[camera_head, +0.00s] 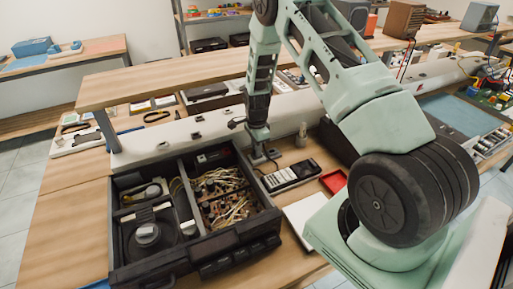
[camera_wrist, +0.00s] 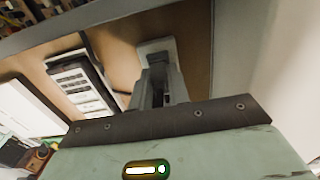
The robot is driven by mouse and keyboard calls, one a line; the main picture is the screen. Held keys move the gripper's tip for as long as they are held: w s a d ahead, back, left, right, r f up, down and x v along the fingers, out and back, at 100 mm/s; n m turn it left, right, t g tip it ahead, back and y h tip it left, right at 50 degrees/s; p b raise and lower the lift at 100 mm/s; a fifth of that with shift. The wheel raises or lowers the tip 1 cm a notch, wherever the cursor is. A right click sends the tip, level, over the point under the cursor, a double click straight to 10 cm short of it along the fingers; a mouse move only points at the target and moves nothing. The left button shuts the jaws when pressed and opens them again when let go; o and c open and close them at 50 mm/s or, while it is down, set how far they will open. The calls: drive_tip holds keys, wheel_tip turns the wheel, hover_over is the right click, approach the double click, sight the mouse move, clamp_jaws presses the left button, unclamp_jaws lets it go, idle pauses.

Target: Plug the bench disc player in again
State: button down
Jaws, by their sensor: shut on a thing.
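My gripper (camera_head: 261,153) points down behind the open black case, close to the bench top and just in front of the long pale socket rail (camera_head: 165,142). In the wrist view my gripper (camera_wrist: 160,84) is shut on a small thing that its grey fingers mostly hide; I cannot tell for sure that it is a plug. The open black case (camera_head: 205,250), with a round mechanism and tangled wires inside, stands at the front; it may be the disc player, but I cannot tell. A small black piece (camera_head: 236,123) sits by the rail, left of my gripper.
A dark keypad device (camera_head: 291,175) lies right of my gripper and also shows in the wrist view (camera_wrist: 78,84). A red tray (camera_head: 333,181) and a white panel (camera_head: 308,218) lie further right. A raised shelf (camera_head: 190,75) crosses behind the rail.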

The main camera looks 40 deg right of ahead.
idle(0.3)
drive_tip(key=c, duration=1.3)
unclamp_jaws()
drive_tip(key=shift+o, duration=0.2)
